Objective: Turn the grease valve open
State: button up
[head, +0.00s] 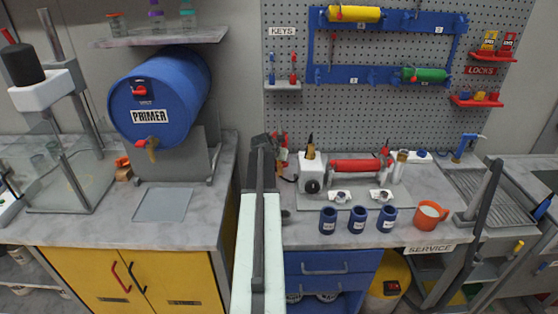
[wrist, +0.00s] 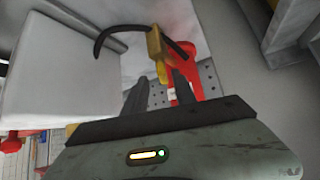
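My gripper (head: 273,141) is raised at the back of the bench, left of the white roller coater housing (head: 312,172). In the wrist view its two dark fingers stand apart, and my gripper (wrist: 162,80) looks open. A yellow piece (wrist: 157,52) with a black curved cord or hose shows just beyond the fingertips, in line with the gap. A red part (wrist: 190,58) is behind it. Contact cannot be told. No part is clearly labelled as the grease valve; in the head view my arm hides much of this area. A small red part (head: 283,150) shows beside the gripper.
The coater's red roller (head: 355,165) lies right of the housing. Several blue jars (head: 328,220) and an orange cup (head: 428,214) stand along the front edge. A blue primer drum (head: 170,90) is to the left. A pegboard (head: 390,115) rises behind the bench.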

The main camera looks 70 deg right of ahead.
jog(key=shift+a, duration=0.1)
jog(key=a, duration=1.2)
jog(key=shift+w+a+r+p, duration=0.15)
jog(key=shift+a+r+p, duration=0.2)
jog(key=shift+r+p, duration=0.1)
